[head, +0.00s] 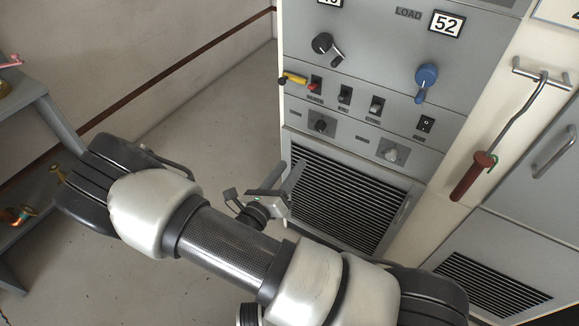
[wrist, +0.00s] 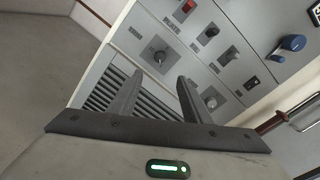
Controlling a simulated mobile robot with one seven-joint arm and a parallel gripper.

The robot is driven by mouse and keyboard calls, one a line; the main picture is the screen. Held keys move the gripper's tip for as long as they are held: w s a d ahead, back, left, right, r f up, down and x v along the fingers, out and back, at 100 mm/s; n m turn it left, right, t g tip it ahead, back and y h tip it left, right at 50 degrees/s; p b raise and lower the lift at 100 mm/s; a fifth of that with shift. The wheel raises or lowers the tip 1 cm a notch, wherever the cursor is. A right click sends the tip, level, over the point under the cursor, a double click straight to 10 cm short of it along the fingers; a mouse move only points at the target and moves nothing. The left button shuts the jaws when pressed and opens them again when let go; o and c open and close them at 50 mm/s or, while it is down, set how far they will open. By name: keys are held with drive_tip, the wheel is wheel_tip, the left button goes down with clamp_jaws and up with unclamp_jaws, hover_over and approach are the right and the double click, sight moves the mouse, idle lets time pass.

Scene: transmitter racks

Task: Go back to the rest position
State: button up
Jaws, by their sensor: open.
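My gripper (wrist: 157,98) is open and empty in the wrist view, its two dark fingers apart in front of the grey rack panel. In the head view my gripper (head: 290,183) is partly hidden behind my arm, which stretches across the lower middle. Its finger shows in front of the left part of the louvred vent (head: 340,195). In the wrist view both fingers appear apart from the knobs.
A blue-handled knob (head: 426,80), a black knob (head: 322,43) and a yellow lever (head: 293,78) project from the rack. A hooked rod with a red-brown grip (head: 474,175) hangs at right. A grey shelf (head: 50,120) stands at left. The floor (head: 215,125) between is clear.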

drive_tip(key=s+d+r+m+g+p, duration=0.3)
drive_tip(key=s+d+r+m+g, duration=0.3)
drive_tip(key=r+m, duration=0.4)
drive_tip(key=s+d+r+m+g+p, duration=0.35)
drive_tip(key=d+r+m+g, duration=0.45)
drive_tip(key=m, duration=0.3)
drive_tip(key=s+a+r+m+t+y+p, duration=0.1)
drive_tip(key=s+r+m+y, duration=0.2)
drive_tip(key=r+m, duration=0.2)
drive_tip(key=s+a+r+m+t+y+p, duration=0.2)
drive_tip(key=r+m, duration=0.3)
drive_tip(key=r, duration=0.5)
drive_tip(key=s+a+r+m+t+y+p, duration=0.1)
drive_tip(key=s+r+m+y, duration=0.3)
drive_tip(key=r, duration=0.3)
drive_tip(key=shift+s+a+r+m+t+y, duration=0.2)
drive_tip(key=shift+s+r+m+t+y, duration=0.1)
drive_tip(key=shift+s+m+t, duration=0.15)
